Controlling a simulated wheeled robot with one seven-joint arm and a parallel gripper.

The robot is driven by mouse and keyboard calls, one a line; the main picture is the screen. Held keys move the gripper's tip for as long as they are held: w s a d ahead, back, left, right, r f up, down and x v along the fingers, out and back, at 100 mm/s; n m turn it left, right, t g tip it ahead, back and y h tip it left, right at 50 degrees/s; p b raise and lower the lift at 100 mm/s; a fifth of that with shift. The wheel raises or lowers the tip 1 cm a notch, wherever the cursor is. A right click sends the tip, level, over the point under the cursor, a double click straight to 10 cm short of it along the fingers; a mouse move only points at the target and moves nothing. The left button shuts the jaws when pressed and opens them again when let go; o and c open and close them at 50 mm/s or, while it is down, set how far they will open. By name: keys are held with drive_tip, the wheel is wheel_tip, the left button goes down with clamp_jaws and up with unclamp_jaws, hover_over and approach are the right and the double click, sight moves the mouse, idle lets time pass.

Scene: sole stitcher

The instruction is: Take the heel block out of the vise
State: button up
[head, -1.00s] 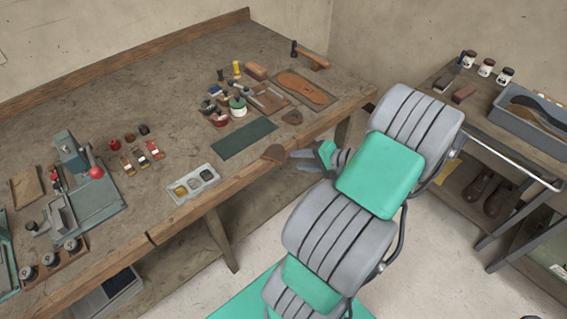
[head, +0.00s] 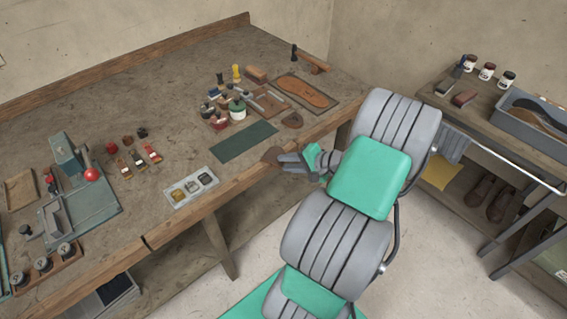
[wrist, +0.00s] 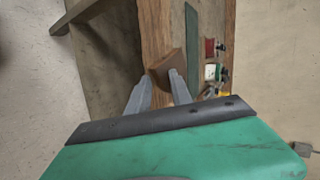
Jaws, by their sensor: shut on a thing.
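My gripper (head: 282,159) is shut on a brown wedge-like block (head: 272,155), which looks like the heel block. The block is at the bench's front edge, right of the grey tray; I cannot tell whether it touches the bench. In the wrist view the block (wrist: 167,66) sits between the tips of the two grey fingers (wrist: 158,88), with the wooden bench edge behind it. A teal machine with a red ball knob (head: 66,160) stands at the bench's left; I cannot tell whether it is the vise. No vise jaws show around the block.
A side table with a grey bin (head: 535,120) stands right. Bare bench top lies behind the mat.

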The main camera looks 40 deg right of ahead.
clamp_jaws()
idle(0.5)
wheel_tip(320, 180, up, 3)
drive_tip(key=shift+f+p, duration=0.15)
drive_tip(key=shift+p, duration=1.05)
drive_tip(key=shift+f, duration=0.1)
drive_tip(key=f+p+v, duration=0.1)
drive_tip(key=p+v, duration=0.1)
drive_tip(key=v, duration=0.5)
drive_tip(key=s+f+p+v, duration=0.1)
drive_tip(key=p+v, duration=0.1)
drive_tip(key=v, duration=0.5)
drive_tip(key=shift+s+d+f+p, duration=0.15)
drive_tip(key=shift+s+d+p, duration=0.2)
drive_tip(key=shift+s, duration=0.15)
